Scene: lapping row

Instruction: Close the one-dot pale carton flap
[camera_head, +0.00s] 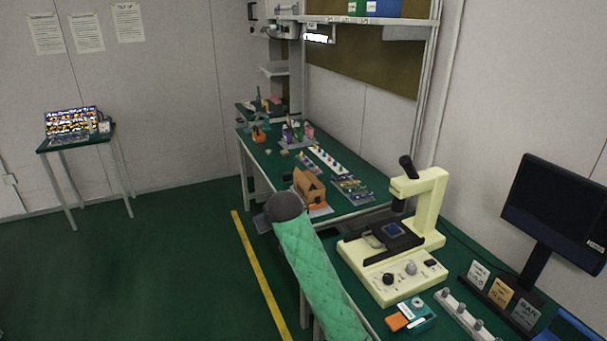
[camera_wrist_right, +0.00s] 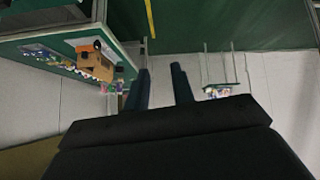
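A brown-orange carton (camera_head: 309,186) with raised upper panels stands on the green bench, on a white mat, in the head view. It also shows in the right wrist view (camera_wrist_right: 97,62), at the upper left. I cannot make out a dot or a pale flap on it. My right gripper (camera_wrist_right: 161,72) has its two dark fingers apart with nothing between them, away from the carton. In the head view my green-sleeved arm ends in front of the bench, just short of the carton; its fingers are mostly hidden. My left gripper is in neither view.
A cream microscope (camera_head: 404,253) stands on the bench at the right, with a monitor (camera_head: 559,208) beside it. A white strip with coloured pegs (camera_head: 328,160) and small trays lie behind the carton. A small table (camera_head: 78,143) stands far left. The green floor between is clear.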

